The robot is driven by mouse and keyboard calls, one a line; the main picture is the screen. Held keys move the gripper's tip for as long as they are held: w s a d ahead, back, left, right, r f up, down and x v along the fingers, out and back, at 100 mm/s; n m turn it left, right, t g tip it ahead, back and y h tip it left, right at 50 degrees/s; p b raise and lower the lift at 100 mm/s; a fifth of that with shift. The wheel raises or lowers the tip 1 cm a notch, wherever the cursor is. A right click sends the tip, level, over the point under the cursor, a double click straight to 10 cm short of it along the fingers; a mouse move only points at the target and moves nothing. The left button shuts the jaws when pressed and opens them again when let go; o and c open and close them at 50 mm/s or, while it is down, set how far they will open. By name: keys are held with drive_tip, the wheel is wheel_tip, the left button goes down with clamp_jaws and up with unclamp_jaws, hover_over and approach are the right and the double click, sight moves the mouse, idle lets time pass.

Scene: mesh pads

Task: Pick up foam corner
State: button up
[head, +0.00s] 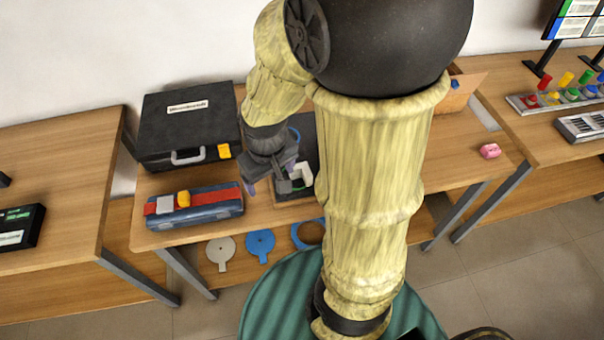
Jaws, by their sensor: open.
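A white, L-shaped piece that looks like the foam corner (307,178) is in a dark, shallow tray (308,130) on the middle table. My gripper (272,181) hangs over the left side of this tray, just left of the white piece. Its jaws are open, and I see nothing held between them. The gripper overlaps part of the tray and the white piece's left side. I cannot tell whether it touches the piece.
A black case (187,125) and a blue toolbox with a red top (195,207) stand left of my gripper. A pink block (490,151) lies at the table's right end. My arm hides the table's middle. Bare tabletop shows around the pink block.

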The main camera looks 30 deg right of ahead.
sight(304, 173)
drive_tip(key=w+f+n+g+h+b, duration=0.4)
drive_tip(key=w+f+n+h+b, duration=0.5)
drive_tip(key=w+f+n+h, duration=0.3)
wheel_tip(304, 173, down, 3)
drive_tip(key=shift+w+a+n+h, duration=0.3)
drive_tip(key=shift+w+n+h, duration=0.15)
drive_tip(key=shift+n, duration=0.75)
drive_tip(key=shift+s, duration=0.1)
drive_tip(key=p+x, duration=0.1)
drive_tip(key=x, duration=1.1)
drive_tip(key=shift+d, duration=0.15)
